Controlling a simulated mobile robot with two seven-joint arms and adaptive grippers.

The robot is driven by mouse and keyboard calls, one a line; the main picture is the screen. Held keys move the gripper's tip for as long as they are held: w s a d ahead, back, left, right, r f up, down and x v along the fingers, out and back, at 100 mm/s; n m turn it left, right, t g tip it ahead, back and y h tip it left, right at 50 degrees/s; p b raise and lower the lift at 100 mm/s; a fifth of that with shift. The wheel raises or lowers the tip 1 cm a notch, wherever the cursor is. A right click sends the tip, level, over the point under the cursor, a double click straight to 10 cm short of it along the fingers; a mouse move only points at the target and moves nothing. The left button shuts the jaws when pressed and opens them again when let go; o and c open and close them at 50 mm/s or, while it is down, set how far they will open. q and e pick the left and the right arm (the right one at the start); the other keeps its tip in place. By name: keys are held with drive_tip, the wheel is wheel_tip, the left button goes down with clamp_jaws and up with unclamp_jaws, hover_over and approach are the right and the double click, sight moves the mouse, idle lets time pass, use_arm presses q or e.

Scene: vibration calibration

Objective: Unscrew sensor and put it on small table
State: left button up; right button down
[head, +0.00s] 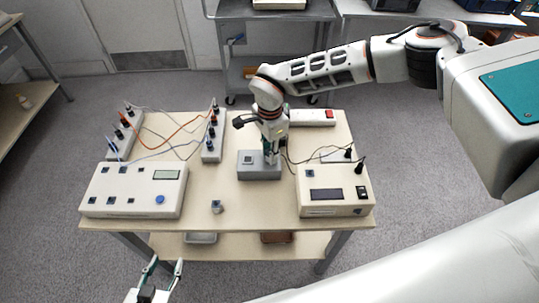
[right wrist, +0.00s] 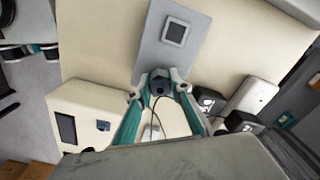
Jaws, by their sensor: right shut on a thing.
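My right gripper (right wrist: 160,84) is shut on a small dark sensor (right wrist: 160,88), with a thin dark cable running from it. In the head view, the right gripper (head: 270,157) points down at the right part of a grey block (head: 259,173), which has a small square plate on top. The sensor is mostly hidden there. In the right wrist view the sensor is at the edge of the grey block (right wrist: 152,50); I cannot tell whether they touch. My left gripper (head: 162,268) is open and empty, low in front of the beige table (head: 250,215).
A small grey cylinder (head: 216,206) stands near the table's front edge. Instrument boxes stand at left (head: 135,190) and right (head: 335,190). Wired terminal strips (head: 212,137) and a power strip (head: 312,117) are behind. A grey cart (head: 275,40) stands at the back.

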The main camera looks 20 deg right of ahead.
drive_tip(key=shift+s+f, duration=0.15)
drive_tip(key=n, duration=0.3)
drive_tip(key=shift+n, duration=0.3)
drive_tip(key=n, duration=0.4)
drive_tip(key=shift+s+d+p, duration=0.1)
drive_tip(key=shift+p, duration=0.3)
drive_tip(key=c, duration=1.7)
unclamp_jaws()
drive_tip(key=shift+w, duration=0.2)
drive_tip(key=shift+c, duration=0.4)
drive_tip(key=m, duration=0.3)
drive_tip(key=shift+m, duration=0.3)
